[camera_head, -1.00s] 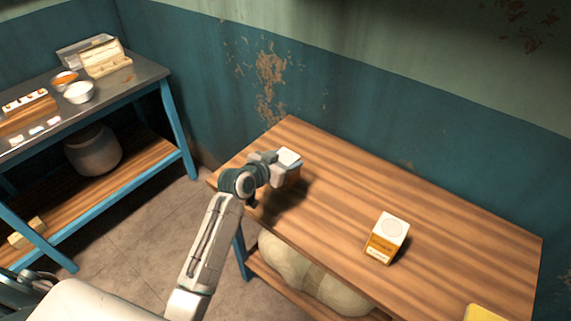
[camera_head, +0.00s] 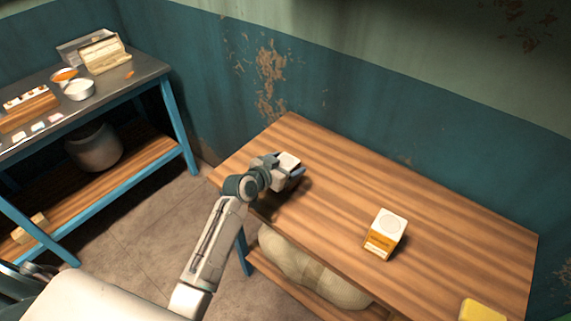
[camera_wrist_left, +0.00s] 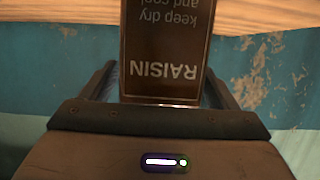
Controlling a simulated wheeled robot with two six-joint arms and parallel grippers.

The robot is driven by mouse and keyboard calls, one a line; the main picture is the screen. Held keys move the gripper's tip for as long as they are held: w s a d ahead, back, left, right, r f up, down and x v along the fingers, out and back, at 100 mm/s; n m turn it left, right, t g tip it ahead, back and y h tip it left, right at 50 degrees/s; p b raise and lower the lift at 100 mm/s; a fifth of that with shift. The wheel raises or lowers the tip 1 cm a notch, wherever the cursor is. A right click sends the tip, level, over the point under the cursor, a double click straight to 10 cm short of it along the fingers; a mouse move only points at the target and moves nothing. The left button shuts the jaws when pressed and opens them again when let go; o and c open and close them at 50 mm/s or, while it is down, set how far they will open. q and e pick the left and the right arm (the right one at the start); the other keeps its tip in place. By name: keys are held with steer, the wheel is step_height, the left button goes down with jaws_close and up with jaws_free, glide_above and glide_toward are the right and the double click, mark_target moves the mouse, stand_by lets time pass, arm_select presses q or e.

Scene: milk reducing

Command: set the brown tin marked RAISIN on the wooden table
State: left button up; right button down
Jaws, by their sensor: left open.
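The brown tin (camera_wrist_left: 166,50) marked RAISIN stands between the fingers of my left gripper (camera_wrist_left: 158,85) in the left wrist view, its lettering upside down there. A gap shows between the tin and the left-hand finger. In the head view the tin's pale top (camera_head: 288,160) shows between the fingers, over the far left part of the wooden table (camera_head: 340,200). My left gripper (camera_head: 285,172) is open around the tin. The tin's base is hidden, so its contact with the table cannot be seen. My right gripper is not in view.
A white-topped orange box (camera_head: 384,236) stands on the table to the right. A yellow thing (camera_head: 482,311) sits at the near right edge. A large pale sack (camera_head: 310,268) lies on the lower shelf. A second table (camera_head: 120,87) at left holds bowls and boxes. The table's middle is clear.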

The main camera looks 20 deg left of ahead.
arm_select(q)
steer(key=shift+r, duration=0.2)
steer(key=shift+s+a, duration=0.15)
steer(key=shift+s, duration=0.15)
steer(key=b+v, duration=0.2)
steer(key=v, duration=0.9)
steer(key=shift+s+r, duration=0.1)
steer(key=shift+r, duration=0.05)
stand_by(0.7)
